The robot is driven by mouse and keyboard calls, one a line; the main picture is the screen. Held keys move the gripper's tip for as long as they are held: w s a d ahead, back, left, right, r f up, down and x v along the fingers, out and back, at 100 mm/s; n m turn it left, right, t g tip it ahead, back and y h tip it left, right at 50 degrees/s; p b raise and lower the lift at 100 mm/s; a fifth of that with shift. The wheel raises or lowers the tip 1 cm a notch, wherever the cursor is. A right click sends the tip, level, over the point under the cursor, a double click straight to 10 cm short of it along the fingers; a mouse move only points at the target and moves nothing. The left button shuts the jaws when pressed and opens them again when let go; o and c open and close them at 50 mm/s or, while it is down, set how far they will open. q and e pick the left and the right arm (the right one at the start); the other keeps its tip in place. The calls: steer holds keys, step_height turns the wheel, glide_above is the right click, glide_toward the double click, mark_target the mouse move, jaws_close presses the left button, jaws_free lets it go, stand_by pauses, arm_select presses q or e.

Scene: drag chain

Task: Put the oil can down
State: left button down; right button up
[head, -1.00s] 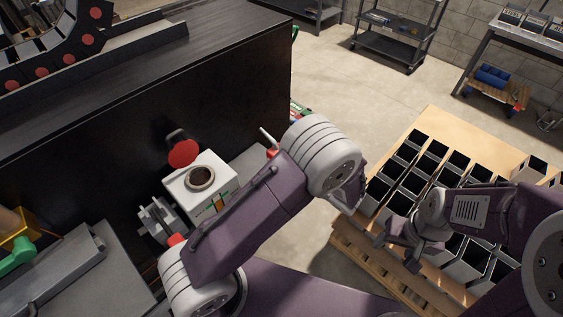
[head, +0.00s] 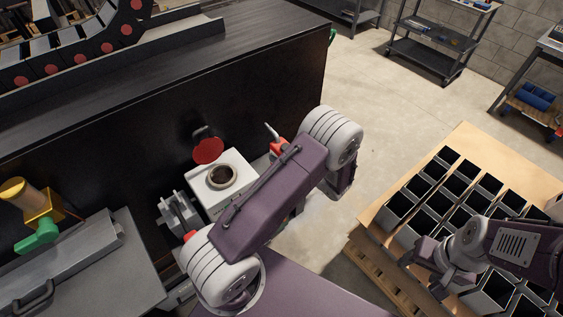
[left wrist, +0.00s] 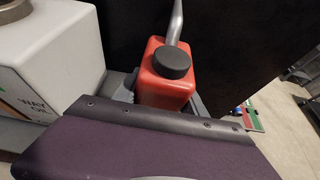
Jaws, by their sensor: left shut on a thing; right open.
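The red oil can (head: 278,147) shows only in part in the head view, beyond my left arm and right of a white oil container. Its grey spout points up. In the left wrist view the oil can (left wrist: 166,82) stands roughly upright, with a black cap and a metal spout. My left gripper (left wrist: 163,100) is shut on it, with grey finger parts on both sides. The can's base is hidden, so I cannot tell whether it touches a surface. My right gripper (head: 432,268) is open and empty over the pallet of boxes.
The white oil container (head: 236,170) with an open round mouth stands beside the oil can; its red cap (head: 208,151) is raised. A dark machine wall (head: 120,160) rises behind. A wooden pallet (head: 378,262) of open boxes is at right. Floor between is clear.

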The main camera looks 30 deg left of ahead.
arm_select(q)
steer(key=shift+a+f, duration=0.15)
steer(key=shift+a, duration=0.1)
step_height(320, 180, down, 4)
steer(key=shift+d+r+p, duration=0.1)
steer(key=shift+r+p, duration=0.05)
steer(key=shift+p, duration=0.15)
steer(key=shift+f, duration=0.3)
steer(key=c, duration=0.6)
jaws_free()
steer(key=shift+c, duration=0.2)
